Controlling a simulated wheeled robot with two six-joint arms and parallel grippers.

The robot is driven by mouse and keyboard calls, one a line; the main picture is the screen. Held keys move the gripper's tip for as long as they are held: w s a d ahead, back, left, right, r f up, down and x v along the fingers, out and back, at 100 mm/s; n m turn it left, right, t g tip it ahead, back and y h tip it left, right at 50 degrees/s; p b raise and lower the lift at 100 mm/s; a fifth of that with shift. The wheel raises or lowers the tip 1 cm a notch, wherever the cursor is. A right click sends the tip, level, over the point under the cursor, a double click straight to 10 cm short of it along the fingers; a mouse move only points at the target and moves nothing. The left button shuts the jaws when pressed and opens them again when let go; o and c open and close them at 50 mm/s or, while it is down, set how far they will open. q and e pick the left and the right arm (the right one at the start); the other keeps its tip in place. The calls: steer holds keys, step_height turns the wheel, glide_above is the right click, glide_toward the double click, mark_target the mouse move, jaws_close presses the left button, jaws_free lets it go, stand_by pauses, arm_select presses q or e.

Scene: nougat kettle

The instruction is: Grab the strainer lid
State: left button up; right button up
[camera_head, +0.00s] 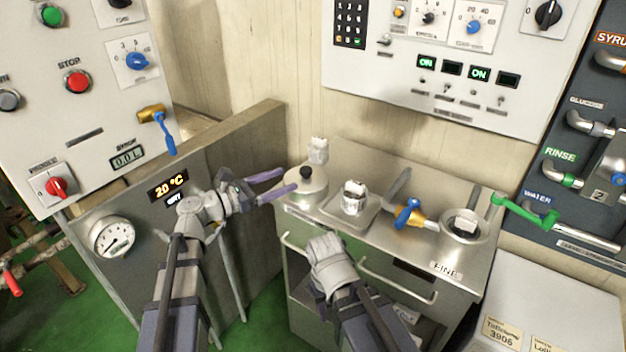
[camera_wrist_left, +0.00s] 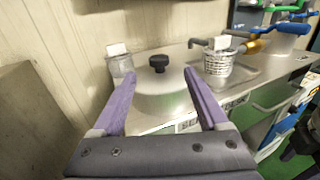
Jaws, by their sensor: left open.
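The strainer lid appears to be the round metal lid (camera_head: 309,190) with a black knob, at the left end of the steel counter. In the left wrist view the lid (camera_wrist_left: 163,100) lies ahead, its knob (camera_wrist_left: 158,62) upright between my fingers. My left gripper (camera_head: 291,178) has purple fingers spread apart and empty. Its fingertips are close to the lid's left side in the head view; contact cannot be told. In the wrist view the left gripper (camera_wrist_left: 159,72) brackets the lid. My right wrist (camera_head: 328,262) is in front of the counter; its fingers are hidden.
A small metal container (camera_head: 318,151) stands behind the lid. A steel panel (camera_head: 245,145) rises on the left.

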mark_target(301, 172)
arm_select(q)
steer(key=shift+w+d+r, duration=0.1)
steer(key=shift+w+d, duration=0.05)
steer(key=shift+w, duration=0.05)
steer(key=shift+x, duration=3.8)
jaws_close()
